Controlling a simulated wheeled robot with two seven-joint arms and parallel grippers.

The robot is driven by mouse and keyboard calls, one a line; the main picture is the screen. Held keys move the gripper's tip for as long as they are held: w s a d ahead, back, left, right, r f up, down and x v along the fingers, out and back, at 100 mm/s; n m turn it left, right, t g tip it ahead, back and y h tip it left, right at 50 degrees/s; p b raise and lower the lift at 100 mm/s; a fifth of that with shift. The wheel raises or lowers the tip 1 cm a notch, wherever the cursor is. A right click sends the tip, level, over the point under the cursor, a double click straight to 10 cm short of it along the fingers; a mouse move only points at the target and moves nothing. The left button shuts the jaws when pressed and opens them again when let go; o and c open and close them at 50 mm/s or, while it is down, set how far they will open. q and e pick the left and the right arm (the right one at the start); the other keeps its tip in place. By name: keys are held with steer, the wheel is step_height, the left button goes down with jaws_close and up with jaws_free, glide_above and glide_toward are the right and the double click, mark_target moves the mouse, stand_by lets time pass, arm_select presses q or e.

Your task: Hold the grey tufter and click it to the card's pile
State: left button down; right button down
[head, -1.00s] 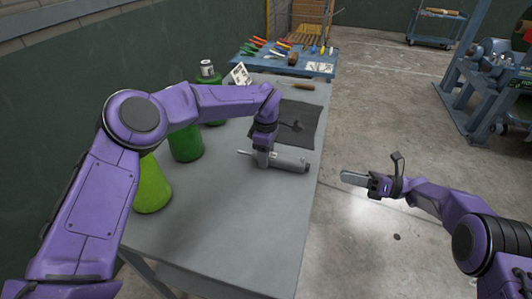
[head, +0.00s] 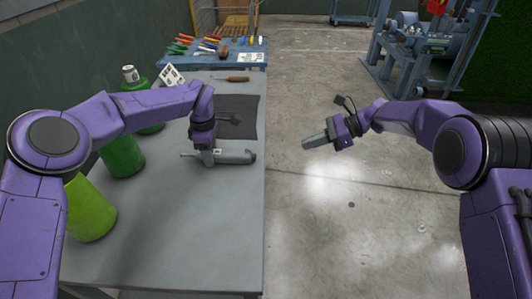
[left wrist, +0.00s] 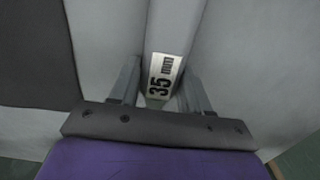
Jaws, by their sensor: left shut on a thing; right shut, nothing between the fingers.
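The grey tufter (head: 238,157) is a grey cylinder-bodied tool lying along the table top, its darker end to the right. My left gripper (head: 208,160) points down and is shut on its left part. My right gripper (head: 315,141) is shut and empty, over the floor right of the table.
Several green cones (head: 90,208) stand along the table's left side, with a can (head: 129,74) atop one. A dark mat (head: 237,112) and a brown-handled tool (head: 238,79) lie beyond the tufter. The near table top (head: 185,230) is clear.

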glide_toward(254, 156)
step_height(254, 156, down, 4)
steer(key=a, duration=0.4)
steer(key=shift+w+f, duration=0.1)
steer(key=shift+w, duration=0.05)
steer(key=shift+a, duration=0.55)
steer(key=shift+a, duration=0.1)
steer(key=shift+a, duration=1)
